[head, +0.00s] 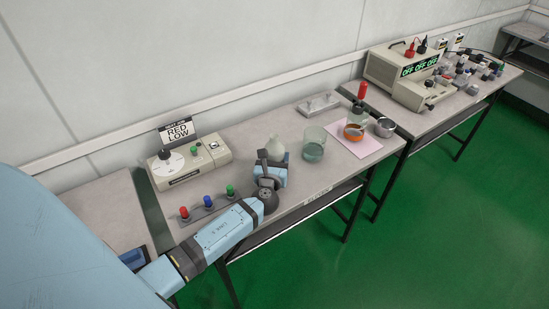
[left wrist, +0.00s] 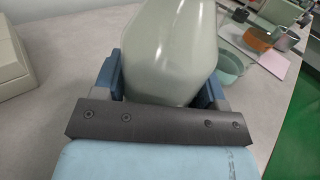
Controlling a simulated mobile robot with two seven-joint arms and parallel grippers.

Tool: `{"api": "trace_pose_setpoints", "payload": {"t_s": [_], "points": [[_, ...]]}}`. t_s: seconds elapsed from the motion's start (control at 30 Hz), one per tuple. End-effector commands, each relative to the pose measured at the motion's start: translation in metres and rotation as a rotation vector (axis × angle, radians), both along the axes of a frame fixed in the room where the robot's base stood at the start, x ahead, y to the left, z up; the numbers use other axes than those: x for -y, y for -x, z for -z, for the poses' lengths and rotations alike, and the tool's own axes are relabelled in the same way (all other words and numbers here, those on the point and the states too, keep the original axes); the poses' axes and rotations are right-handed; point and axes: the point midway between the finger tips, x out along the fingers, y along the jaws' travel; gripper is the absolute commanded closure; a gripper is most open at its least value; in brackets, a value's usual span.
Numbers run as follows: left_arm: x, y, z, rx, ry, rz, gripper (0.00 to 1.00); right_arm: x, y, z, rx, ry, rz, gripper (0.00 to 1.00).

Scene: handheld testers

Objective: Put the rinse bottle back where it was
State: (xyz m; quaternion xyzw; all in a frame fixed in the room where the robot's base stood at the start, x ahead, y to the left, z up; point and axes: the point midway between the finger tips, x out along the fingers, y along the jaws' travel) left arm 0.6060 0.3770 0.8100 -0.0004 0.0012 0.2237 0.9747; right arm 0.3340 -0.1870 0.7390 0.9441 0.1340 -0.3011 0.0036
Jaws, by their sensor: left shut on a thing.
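The rinse bottle (head: 275,148) is a pale grey-green bottle near the middle of the nearer table. My left gripper (head: 272,162) is shut on it, and the gripper partly hides it in the head view. In the left wrist view the bottle (left wrist: 172,45) sits between the two blue fingers (left wrist: 162,82), and its top runs out of the picture. I cannot tell whether its base touches the table. My right gripper is not in view.
A glass beaker (head: 313,152) stands just right of the bottle. An orange ring (head: 353,133) and metal cup (head: 385,127) are farther right, by a pale sheet (head: 362,147). A beige device (head: 184,166) with a RED LOW sign (head: 179,131) stands left. A metal plate (head: 318,105) lies behind.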

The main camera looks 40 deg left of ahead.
Motion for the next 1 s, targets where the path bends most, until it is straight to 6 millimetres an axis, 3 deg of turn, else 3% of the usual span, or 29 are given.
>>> {"api": "trace_pose_setpoints", "payload": {"t_s": [0.03,0.13,0.5,1.0], "points": [[0.0,0.0,0.002,0.0,-0.001,0.0,0.32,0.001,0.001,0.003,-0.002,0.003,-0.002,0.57],[0.0,0.0,0.001,0.0,-0.001,0.0,0.09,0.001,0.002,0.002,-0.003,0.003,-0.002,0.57],[0.001,0.002,-0.003,-0.001,0.0,0.0,0.09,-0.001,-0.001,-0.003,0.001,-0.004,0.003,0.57],[0.043,0.089,-0.001,-0.002,0.0,0.001,0.09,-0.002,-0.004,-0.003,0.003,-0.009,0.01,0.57]]}}
